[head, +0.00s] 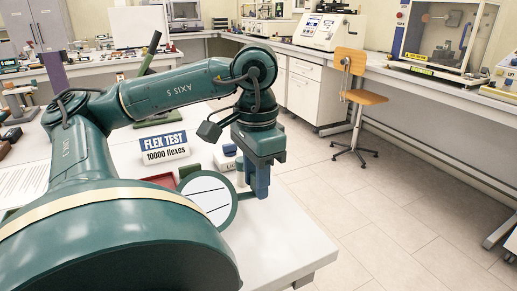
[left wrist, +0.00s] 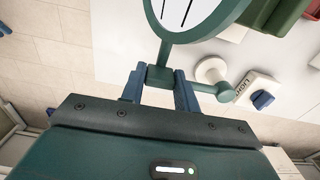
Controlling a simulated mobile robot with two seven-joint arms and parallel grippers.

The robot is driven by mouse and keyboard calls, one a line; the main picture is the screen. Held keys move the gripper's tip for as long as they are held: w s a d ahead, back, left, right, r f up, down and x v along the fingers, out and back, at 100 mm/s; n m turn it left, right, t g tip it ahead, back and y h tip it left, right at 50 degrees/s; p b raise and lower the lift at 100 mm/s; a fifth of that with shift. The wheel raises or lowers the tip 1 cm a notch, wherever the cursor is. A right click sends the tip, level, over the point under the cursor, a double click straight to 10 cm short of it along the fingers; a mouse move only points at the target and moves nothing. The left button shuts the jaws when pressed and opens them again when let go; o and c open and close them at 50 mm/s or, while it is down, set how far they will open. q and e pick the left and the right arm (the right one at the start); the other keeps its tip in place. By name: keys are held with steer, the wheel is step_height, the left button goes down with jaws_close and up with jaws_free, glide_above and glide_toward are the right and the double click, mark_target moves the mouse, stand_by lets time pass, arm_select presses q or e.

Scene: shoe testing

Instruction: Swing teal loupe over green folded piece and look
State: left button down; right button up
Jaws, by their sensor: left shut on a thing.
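The teal loupe (head: 209,198) has a round lens in a teal rim, showing white with black lines. My left gripper (head: 257,190) points down at the table's front right, with its blue fingers shut on the loupe's teal arm. In the left wrist view the fingers (left wrist: 160,88) close around a teal block below the loupe's rim (left wrist: 160,30). The teal arm runs right to a round white post. A green piece (head: 189,171), perhaps the folded one, lies behind the lens, partly hidden. Green also shows at the wrist view's top right (left wrist: 288,14). My right gripper is out of view.
A red tray (head: 158,181) lies left of the lens. A "FLEX TEST 10000 flexes" sign (head: 165,148) stands behind it. A white box with a blue top (head: 228,156) sits close behind my gripper. The table's right edge is near; open floor lies beyond.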

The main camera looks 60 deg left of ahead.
arm_select(q)
steer(key=shift+s+a, duration=0.1)
steer(key=shift+s, duration=0.05)
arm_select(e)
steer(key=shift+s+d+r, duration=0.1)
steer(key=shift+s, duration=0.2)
arm_select(q)
steer(key=c, duration=1)
jaws_free()
steer(key=shift+c, duration=0.2)
steer(key=shift+r, duration=0.15)
